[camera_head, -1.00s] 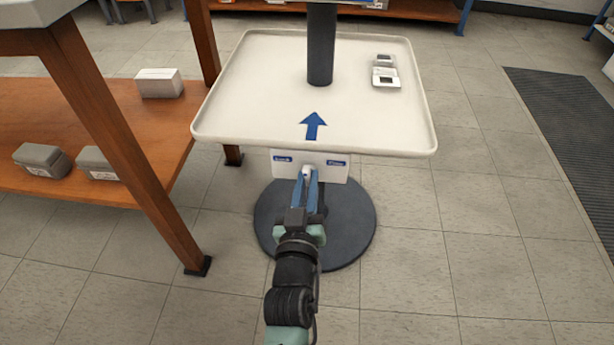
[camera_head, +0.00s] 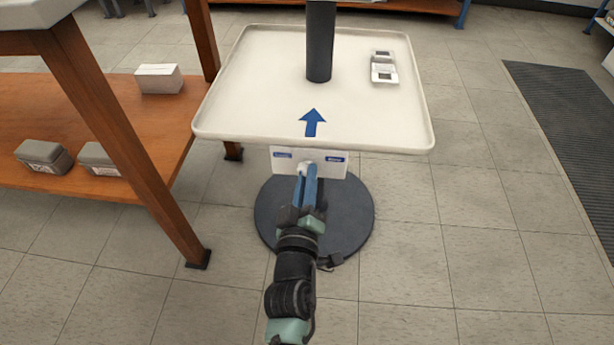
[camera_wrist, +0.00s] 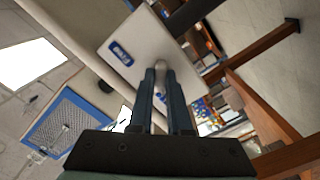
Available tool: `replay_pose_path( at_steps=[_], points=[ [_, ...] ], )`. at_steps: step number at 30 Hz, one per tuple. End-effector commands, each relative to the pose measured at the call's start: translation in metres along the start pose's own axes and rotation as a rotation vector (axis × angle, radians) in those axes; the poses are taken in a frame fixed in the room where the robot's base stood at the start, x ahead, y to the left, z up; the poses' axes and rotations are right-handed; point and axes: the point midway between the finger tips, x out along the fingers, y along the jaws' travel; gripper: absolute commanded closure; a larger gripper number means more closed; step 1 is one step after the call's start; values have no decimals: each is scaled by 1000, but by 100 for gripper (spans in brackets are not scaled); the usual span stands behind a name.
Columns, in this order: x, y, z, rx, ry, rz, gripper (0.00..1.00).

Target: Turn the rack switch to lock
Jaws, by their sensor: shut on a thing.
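The rack switch is a small pale knob (camera_wrist: 160,68) on a white panel (camera_head: 335,163) under the front edge of the tray. The panel has a blue label on each side; their text is too small to read for sure. My gripper (camera_head: 308,172) reaches the panel from the front and its blue fingers are shut on the knob. The wrist view is strongly rolled. The fingers hide most of the knob in the head view.
A white tray (camera_head: 260,80) with a blue arrow and a dark post stands on a round dark base (camera_head: 345,215). Two small white devices (camera_head: 383,68) lie on the tray. A wooden bench shelf (camera_head: 60,115) with several boxes is at the left.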

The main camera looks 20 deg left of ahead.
Motion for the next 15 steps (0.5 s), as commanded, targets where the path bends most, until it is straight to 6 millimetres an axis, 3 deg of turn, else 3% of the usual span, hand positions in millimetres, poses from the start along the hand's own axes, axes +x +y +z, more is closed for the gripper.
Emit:
replay_pose_path(
  at_steps=[11,12,15],
  points=[
    [0,0,0,-9,-1,-1,100],
    [0,0,0,-9,-1,-1,80],
    [0,0,0,-8,-1,-1,62]
  ],
)
